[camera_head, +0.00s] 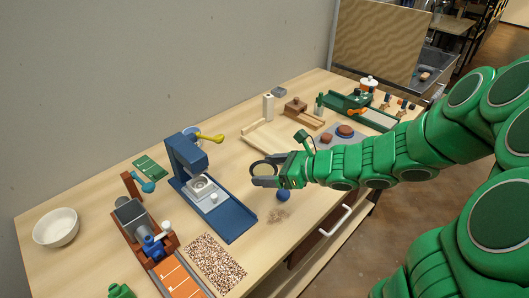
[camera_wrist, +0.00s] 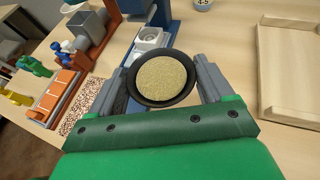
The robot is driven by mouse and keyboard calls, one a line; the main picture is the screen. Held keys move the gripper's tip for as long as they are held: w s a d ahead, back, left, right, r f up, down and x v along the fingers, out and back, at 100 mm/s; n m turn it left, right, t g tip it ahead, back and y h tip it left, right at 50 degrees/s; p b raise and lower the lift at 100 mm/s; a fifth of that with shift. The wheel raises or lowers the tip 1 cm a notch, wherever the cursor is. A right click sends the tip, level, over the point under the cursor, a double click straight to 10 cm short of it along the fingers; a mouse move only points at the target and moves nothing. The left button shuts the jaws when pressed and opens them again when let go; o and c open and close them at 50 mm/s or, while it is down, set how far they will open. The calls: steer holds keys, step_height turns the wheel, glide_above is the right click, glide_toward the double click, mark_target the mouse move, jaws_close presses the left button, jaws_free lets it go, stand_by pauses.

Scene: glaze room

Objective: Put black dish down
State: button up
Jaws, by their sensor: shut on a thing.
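The black dish (camera_wrist: 162,80) is round with a black rim and holds a tan, grainy fill. In the wrist view it sits between the two grey fingers of my gripper (camera_wrist: 160,84), which is shut on it. In the head view my gripper (camera_head: 263,175) is over the table, just right of the blue press, and the dish (camera_head: 262,168) shows only as a dark ring at the fingers. The dish appears held above the tabletop; the exact height is hard to tell.
A blue press (camera_head: 212,194) stands left of my gripper. A wooden tray (camera_head: 272,138) is behind. A speckled mat (camera_head: 215,263) and white bowl (camera_head: 56,227) are farther left.

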mark_target(260, 161)
steer(key=shift+s+a+f, duration=0.1)
steer(key=shift+s+a, duration=0.05)
steer(key=shift+w+a+f, duration=0.1)
steer(key=shift+w+f, duration=0.05)
steer(key=shift+w, duration=0.1)
steer(key=w+f, duration=0.1)
steer(key=w, duration=0.1)
steer(key=w+a+f, duration=0.1)
steer(key=w, duration=0.2)
steer(key=w+a+f, duration=0.1)
steer(key=w, duration=0.1)
steer(key=shift+w+f, duration=0.3)
steer(key=shift+w, duration=0.05)
steer(key=w+f, duration=0.2)
steer(key=w+a+f, duration=0.1)
steer(key=w+f, duration=0.1)
steer(key=f, duration=0.1)
steer(key=shift+w+a, duration=0.1)
steer(key=shift+w+a+f, duration=0.15)
steer(key=shift+w+f, duration=0.2)
steer(key=shift+f, duration=1.65)
steer(key=shift+f, duration=0.1)
steer(key=o, duration=0.9)
steer(key=shift+o, duration=0.2)
